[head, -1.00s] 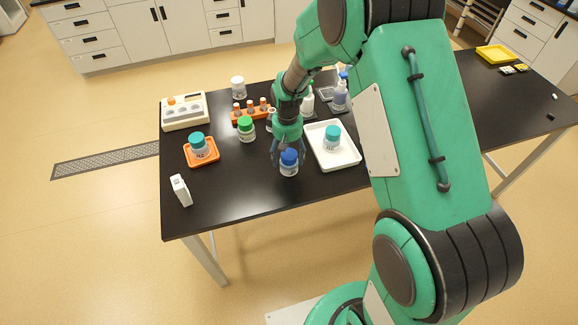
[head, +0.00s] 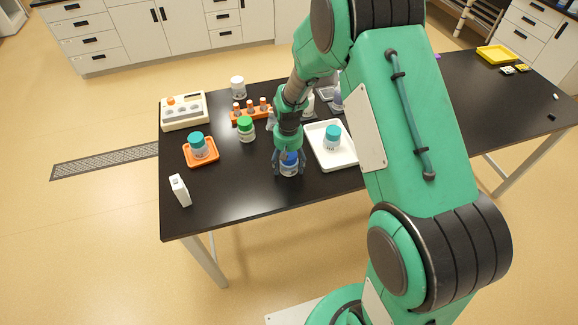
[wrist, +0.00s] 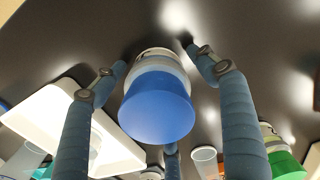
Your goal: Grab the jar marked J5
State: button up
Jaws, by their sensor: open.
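A white jar with a blue lid (head: 290,170) stands upright on the black table near its front edge. It fills the middle of the wrist view, lid (wrist: 157,105) towards the camera. My gripper (head: 289,164) is over this jar, pointing down, with its blue-grey fingers open around it. In the wrist view one finger is on each side and a third is behind the lid; gaps show beside the jar. No marking J5 is readable on any jar. Other jars are teal-lidded on the orange tray (head: 197,147), teal-lidded on the white tray (head: 332,139), and green-lidded (head: 246,130).
The orange tray (head: 213,161) is to the left and the white tray (head: 347,158) close on the right. An orange tube rack (head: 263,115), a white-lidded jar (head: 238,88) and bottles stand behind. A white box (head: 180,190) is front left. Table between box and gripper is clear.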

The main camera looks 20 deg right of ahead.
jog(key=c, duration=1.3)
jog(key=shift+r, duration=0.85)
notch_tip(320, 180, up, 2)
jog(key=shift+r+p, duration=0.15)
jog(key=shift+p, duration=0.25)
jog(key=s, duration=0.5)
jog(key=s+p, duration=0.1)
jog(key=s, duration=0.4)
jog(key=s+r, duration=0.1)
jog(key=s, duration=0.5)
